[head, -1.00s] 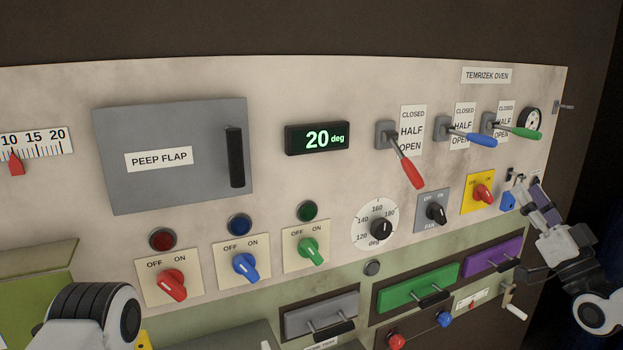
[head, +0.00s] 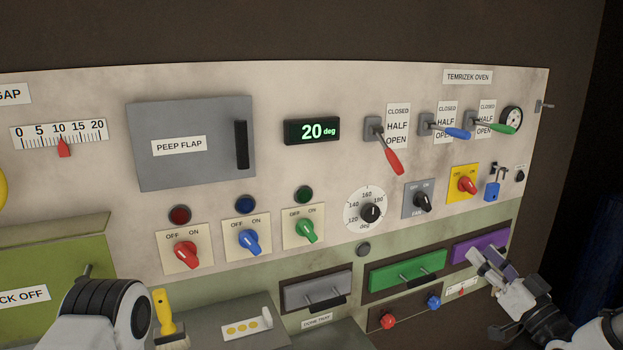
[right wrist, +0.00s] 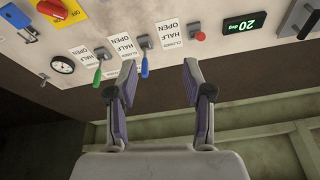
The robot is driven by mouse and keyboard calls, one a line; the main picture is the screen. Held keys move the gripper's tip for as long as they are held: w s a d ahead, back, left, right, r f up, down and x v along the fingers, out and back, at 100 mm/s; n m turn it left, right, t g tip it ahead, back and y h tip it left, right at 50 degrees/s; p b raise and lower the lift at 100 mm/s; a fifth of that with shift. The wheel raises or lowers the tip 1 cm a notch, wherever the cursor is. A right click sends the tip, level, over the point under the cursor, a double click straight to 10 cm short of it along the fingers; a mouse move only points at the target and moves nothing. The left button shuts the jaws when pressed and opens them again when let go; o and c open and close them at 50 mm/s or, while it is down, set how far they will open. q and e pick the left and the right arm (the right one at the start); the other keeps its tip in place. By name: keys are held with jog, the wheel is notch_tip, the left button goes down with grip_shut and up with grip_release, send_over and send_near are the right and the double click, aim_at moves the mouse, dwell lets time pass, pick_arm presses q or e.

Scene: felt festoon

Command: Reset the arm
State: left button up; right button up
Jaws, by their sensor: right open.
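My right gripper (head: 492,261) is at the lower right of the head view, in front of the purple drawer front (head: 480,247) and partly hiding it. In the right wrist view its two fingers (right wrist: 160,80) are spread apart with nothing between them. A blue padlock-like piece (head: 492,190) hangs on the panel above the gripper, apart from it. My left arm shows only as a white and black link at the lower left of the head view; its gripper is out of frame.
The oven panel (head: 300,90) carries a red lever (head: 394,160), a blue lever (head: 457,133), a green lever (head: 500,127) and several knobs. A green drawer front (head: 407,270) is left of my right gripper. A brush (head: 165,315) stands beside my left arm.

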jog(key=s+a+f+g+h, duration=0.1)
jog(key=s+a+f+g, duration=0.25)
jog(key=f, duration=0.55)
jog(key=s+a+f+g, duration=0.2)
jog(key=s+a+f, duration=0.15)
jog(key=f, duration=0.65)
jog(key=s+a+f+g+h, duration=0.1)
jog(key=s+a+f+g, duration=0.15)
jog(key=a+f, duration=0.45)
jog(key=s+f+m+g+h, duration=0.15)
jog(key=s+f+g, duration=0.45)
jog(key=s+f, duration=0.6)
jog(key=s+d+f+g+h, duration=0.1)
jog(key=s+d+g+h, duration=0.1)
jog(key=s, duration=0.6)
jog(key=s+d+f+g+h, duration=0.1)
jog(key=s+g, duration=0.3)
jog(key=s, duration=0.4)
jog(key=shift+d+f+h+p, duration=0.3)
jog(key=shift+d+f+h, duration=0.05)
jog(key=shift+d+h, duration=0.25)
